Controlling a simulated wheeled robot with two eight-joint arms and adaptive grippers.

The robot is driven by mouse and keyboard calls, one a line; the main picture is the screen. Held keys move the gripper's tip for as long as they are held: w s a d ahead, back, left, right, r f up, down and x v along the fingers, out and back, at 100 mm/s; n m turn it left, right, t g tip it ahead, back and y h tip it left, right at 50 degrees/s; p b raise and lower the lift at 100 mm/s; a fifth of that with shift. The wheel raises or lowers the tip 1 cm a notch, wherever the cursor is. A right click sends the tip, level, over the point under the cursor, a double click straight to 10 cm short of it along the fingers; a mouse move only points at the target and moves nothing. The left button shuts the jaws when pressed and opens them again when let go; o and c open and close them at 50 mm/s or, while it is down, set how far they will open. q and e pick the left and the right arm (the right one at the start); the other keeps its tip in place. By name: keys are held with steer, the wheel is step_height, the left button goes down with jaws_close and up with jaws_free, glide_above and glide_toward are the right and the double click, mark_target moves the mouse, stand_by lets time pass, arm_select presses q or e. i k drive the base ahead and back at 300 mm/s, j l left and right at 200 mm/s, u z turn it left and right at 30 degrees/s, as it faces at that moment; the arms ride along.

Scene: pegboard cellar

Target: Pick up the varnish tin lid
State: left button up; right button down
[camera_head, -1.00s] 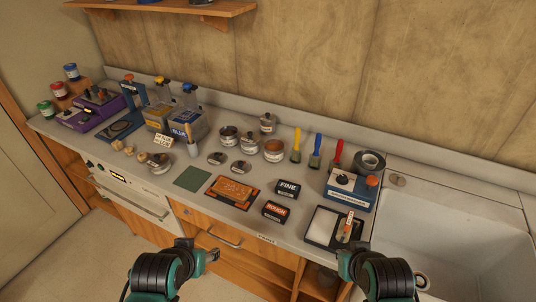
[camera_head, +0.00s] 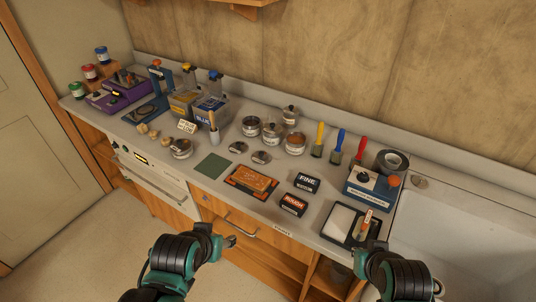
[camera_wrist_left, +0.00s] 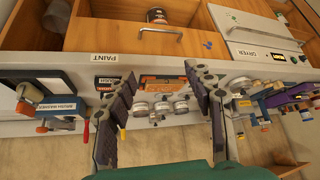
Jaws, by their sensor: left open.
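Two small round metal lids, one (camera_head: 237,147) left and one (camera_head: 261,157) right, lie flat on the worktop in front of several open tins. I cannot read which is the varnish tin's. Open tins (camera_head: 251,126) (camera_head: 271,134) (camera_head: 295,145) stand behind them. My left gripper (camera_head: 230,241) is in front of the worktop's front edge, well short of the lids. In the left wrist view its two fingers (camera_wrist_left: 160,95) are apart with nothing held. My right gripper (camera_head: 361,258) is near the front edge below the black tray; its fingers are too small to judge.
A green mat (camera_head: 213,166), an orange sanding item on a dark mat (camera_head: 252,181), and FINE (camera_head: 306,182) and ROUGH (camera_head: 293,204) boxes lie nearby. A black tray (camera_head: 337,219) and sink (camera_head: 455,240) are at right.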

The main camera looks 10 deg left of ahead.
mark_target(261, 157)
steer(key=i+j+z, duration=0.2)
steer(key=z, duration=0.25)
steer(key=i+j+z, duration=0.15)
steer(key=j+z, duration=0.35)
steer(key=i+j+z, duration=0.1)
steer(key=j+z, duration=0.2)
steer(key=z, duration=0.15)
